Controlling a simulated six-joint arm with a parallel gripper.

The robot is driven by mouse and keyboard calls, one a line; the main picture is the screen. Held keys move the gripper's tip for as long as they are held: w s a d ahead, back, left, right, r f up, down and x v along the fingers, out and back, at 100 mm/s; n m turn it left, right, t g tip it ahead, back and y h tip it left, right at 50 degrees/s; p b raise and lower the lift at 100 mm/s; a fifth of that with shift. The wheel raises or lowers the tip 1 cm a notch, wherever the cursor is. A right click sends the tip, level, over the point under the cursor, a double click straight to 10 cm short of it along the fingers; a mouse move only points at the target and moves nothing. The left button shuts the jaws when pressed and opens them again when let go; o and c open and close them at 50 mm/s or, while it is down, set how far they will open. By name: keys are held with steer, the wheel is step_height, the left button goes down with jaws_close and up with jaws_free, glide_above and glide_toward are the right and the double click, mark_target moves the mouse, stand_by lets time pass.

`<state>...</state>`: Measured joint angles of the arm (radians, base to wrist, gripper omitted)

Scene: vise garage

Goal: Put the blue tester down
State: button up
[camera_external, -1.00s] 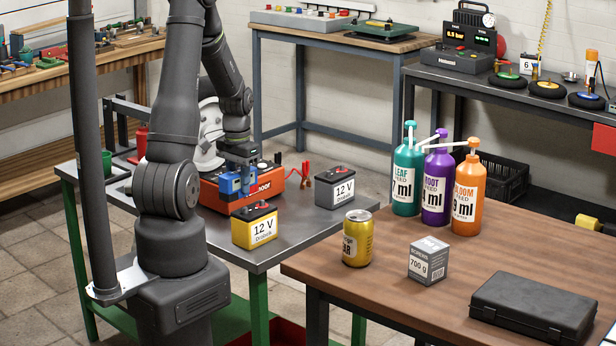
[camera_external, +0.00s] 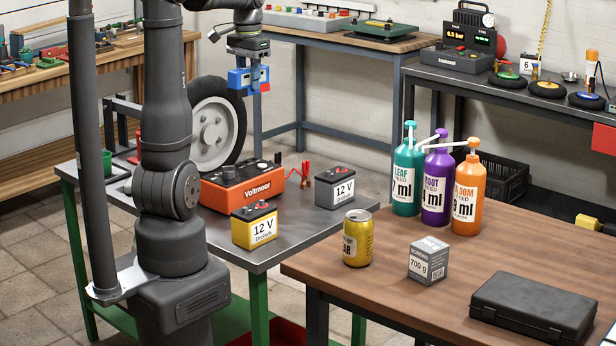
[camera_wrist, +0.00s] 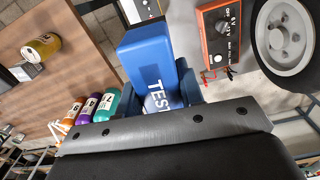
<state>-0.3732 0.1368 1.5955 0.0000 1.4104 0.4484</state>
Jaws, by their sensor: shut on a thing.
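The blue tester (camera_external: 237,80) is a small blue box held up in the air by my gripper (camera_external: 252,80). In the wrist view the blue tester (camera_wrist: 148,62) shows the letters "TEST" and sits between the fingers of my gripper (camera_wrist: 168,95), which is shut on it. It is apart from every surface, above and behind the orange Voltmoor unit (camera_external: 242,186) on the grey metal table (camera_external: 285,230). The orange unit also shows in the wrist view (camera_wrist: 217,42).
A yellow 12 V battery (camera_external: 254,226) and a grey 12 V battery (camera_external: 335,188) stand near the orange unit. A wheel (camera_external: 212,125) stands behind it. The wooden table (camera_external: 390,285) holds a can, a grey box, bottles and a black case. The metal table's front right is clear.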

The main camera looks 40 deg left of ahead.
steer(key=w+d+r+m, duration=0.1)
steer(key=w+d+m, duration=0.2)
steer(key=w+d, duration=0.55)
steer(key=w+d+r+m, duration=0.1)
steer(key=w+d+m, duration=0.2)
steer(key=d, duration=1.1)
steer(key=w+d+m, duration=0.3)
steer(key=w+d, duration=0.3)
steer(key=d, duration=0.5)
steer(key=s+d+f+m, duration=0.1)
steer(key=s+d+m, duration=0.25)
steer(key=d, duration=0.95)
steer(key=s+d+f+m, duration=0.15)
steer(key=s+d, duration=0.35)
steer(key=d, duration=0.7)
steer(key=s+d+m, duration=0.3)
steer(key=s+d, duration=0.1)
steer(key=d, duration=0.9)
step_height(320, 180, down, 18)
steer(key=w+a+f, duration=0.1)
steer(key=w+f, duration=0.1)
steer(key=w, duration=0.1)
steer(key=w+a+f, duration=0.1)
steer(key=w+f, duration=0.1)
steer(key=w, duration=0.2)
steer(key=w+a+f, duration=0.1)
steer(key=w+f, duration=0.2)
steer(key=w, duration=0.1)
steer(key=shift+a, duration=0.15)
steer(key=shift+f, duration=2.05)
